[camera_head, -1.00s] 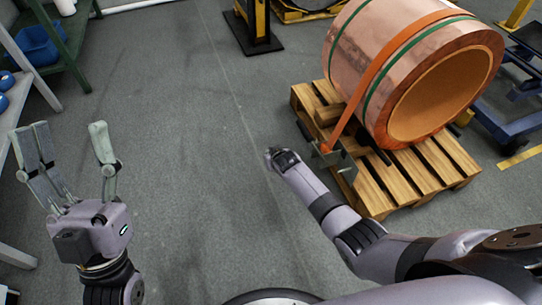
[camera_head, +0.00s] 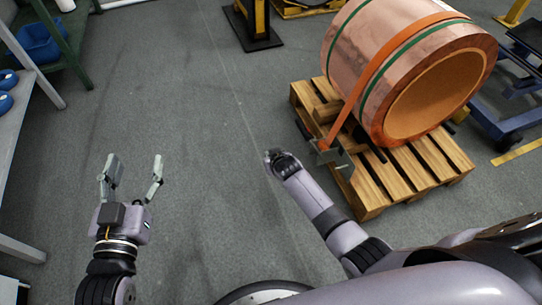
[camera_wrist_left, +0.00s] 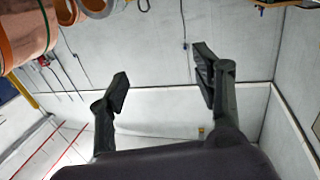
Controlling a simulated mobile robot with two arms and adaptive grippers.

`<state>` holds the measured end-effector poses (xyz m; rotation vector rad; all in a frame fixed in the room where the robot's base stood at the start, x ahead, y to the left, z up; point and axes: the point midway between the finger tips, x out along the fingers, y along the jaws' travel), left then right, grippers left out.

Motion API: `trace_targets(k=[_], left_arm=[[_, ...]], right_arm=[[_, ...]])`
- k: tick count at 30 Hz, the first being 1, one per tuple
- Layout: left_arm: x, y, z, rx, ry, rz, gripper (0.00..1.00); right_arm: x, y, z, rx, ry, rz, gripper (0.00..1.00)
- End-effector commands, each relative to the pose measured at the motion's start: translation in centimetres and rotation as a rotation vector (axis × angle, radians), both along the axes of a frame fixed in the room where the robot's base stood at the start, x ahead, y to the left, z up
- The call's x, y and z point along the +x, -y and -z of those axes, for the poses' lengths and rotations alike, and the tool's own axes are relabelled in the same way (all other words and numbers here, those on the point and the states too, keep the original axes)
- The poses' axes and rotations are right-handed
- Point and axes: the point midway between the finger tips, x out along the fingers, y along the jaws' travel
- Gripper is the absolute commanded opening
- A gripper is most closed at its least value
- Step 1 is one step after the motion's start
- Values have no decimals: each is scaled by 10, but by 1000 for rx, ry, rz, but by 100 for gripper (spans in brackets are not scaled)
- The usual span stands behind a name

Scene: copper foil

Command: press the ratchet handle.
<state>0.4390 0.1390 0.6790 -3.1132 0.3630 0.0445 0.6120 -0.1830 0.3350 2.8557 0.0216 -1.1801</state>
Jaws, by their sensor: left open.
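The ratchet (camera_head: 330,155) is a small grey metal piece at the lower end of an orange strap (camera_head: 382,70). It sits at the left front edge of the pallet, and its handle is too small to make out clearly. The strap runs over a large copper foil coil (camera_head: 345,52). My left gripper (camera_head: 135,170) is open and empty, fingers pointing up in the picture, well left of the ratchet. Its two spread fingers also show in the left wrist view (camera_wrist_left: 162,78).
The coil lies on a wooden pallet (camera_head: 437,165). Shelving with a blue bin (camera_head: 40,42) stands at the far left. A blue cart frame (camera_head: 505,125) is at the right and a dark yellow post (camera_head: 258,25) at the back. The grey floor between is clear.

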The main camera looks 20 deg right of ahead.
Motion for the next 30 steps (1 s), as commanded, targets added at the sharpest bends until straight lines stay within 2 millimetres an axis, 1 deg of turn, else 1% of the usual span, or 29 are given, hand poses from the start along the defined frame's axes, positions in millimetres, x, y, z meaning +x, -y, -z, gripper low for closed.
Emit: trace_targets(k=[3,9,30], left_arm=[[-2,-3,12,18,-71,-5,60],[-4,-5,23,31,-123,-8,60],[-4,-5,24,32,-125,-8,60]], right_arm=[[-4,-1,-4,0,-1,0,0],[-7,-2,-6,0,-1,0,0],[-7,-2,-6,0,-1,0,0]])
